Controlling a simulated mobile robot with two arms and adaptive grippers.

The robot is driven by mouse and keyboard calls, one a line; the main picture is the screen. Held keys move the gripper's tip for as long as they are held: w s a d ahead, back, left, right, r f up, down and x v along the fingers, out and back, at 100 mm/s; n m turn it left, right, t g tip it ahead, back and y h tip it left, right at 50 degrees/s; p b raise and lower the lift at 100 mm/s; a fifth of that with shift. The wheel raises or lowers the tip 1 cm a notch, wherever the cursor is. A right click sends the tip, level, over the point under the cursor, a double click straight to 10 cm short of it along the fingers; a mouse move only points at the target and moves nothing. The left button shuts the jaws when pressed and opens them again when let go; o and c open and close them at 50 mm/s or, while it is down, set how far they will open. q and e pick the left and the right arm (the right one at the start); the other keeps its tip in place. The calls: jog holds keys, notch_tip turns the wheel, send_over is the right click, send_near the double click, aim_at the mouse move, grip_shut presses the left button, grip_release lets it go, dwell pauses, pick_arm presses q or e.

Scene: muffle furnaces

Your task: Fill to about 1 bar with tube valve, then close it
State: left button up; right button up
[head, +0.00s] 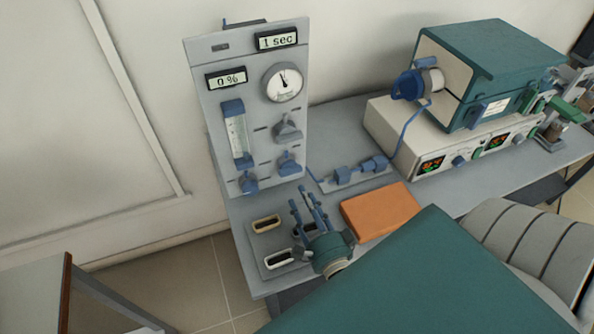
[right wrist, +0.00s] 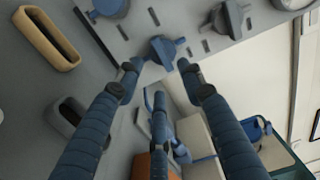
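The grey control panel (head: 215,110) stands upright on the table, with displays reading "1 sec" and "0 %". Its round gauge (head: 282,82) has a dark needle; the scale is too small to read. A blue knob (head: 288,163) sits low on the panel's right, below a grey knob (head: 288,127); another blue knob (head: 249,182) is lower left. My right gripper (head: 299,188) is open and empty just below the lower-right blue knob. In the right wrist view that knob (right wrist: 163,50) lies ahead, between the spread fingertips (right wrist: 157,70). My left gripper is not in view.
Two blue fittings (head: 342,175) (head: 375,164) sit on a tube right of the panel. An orange block (head: 380,210) lies in front of them. Slotted holders, one tan (head: 266,224) and one white (head: 278,259), are near the gripper. A furnace (head: 500,70) stands right.

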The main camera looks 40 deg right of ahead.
jog(key=v, duration=0.3)
jog(key=shift+s+a, duration=0.1)
jog(key=shift+s, duration=0.3)
dwell(0.5)
